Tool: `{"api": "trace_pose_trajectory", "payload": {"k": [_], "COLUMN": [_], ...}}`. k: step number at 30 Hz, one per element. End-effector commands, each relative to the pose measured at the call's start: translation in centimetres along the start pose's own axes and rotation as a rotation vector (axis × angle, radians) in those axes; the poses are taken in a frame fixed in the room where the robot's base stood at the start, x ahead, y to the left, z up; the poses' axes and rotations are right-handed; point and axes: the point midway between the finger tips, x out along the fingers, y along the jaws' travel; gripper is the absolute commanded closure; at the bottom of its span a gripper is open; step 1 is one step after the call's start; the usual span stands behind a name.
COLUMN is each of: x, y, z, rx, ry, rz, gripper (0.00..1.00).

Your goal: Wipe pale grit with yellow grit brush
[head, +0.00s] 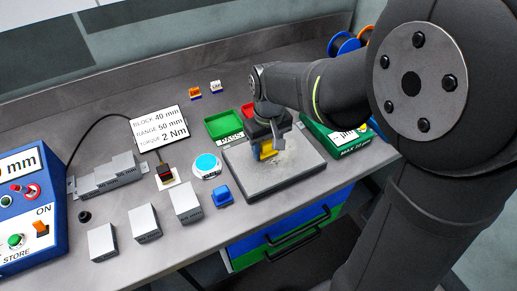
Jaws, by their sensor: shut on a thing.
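In the head view, my gripper (272,143) points down over a grey plate (262,184) right of the middle of the bench. It is shut on the yellow grit brush (267,151), whose lower part shows below the jaws. The brush is at or just above the plate's top; I cannot tell whether it touches. Pale grit (282,160) shows as light specks on the plate close beside the brush. My arm and gripper hide part of the plate's far side.
A blue block (222,195), a cyan-topped round gauge (207,165) and grey blocks (185,203) are left. A blue console (30,205) fills the far left.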

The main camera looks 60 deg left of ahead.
Motion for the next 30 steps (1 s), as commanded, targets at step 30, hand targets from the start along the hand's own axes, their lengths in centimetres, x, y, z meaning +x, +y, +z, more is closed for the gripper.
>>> {"api": "trace_pose_trajectory", "payload": {"k": [30], "x": [-0.4], "y": [8.6], "z": [0.0], "rx": [0.000], "ry": [0.000], "rz": [0.000], "gripper": [0.75]}}
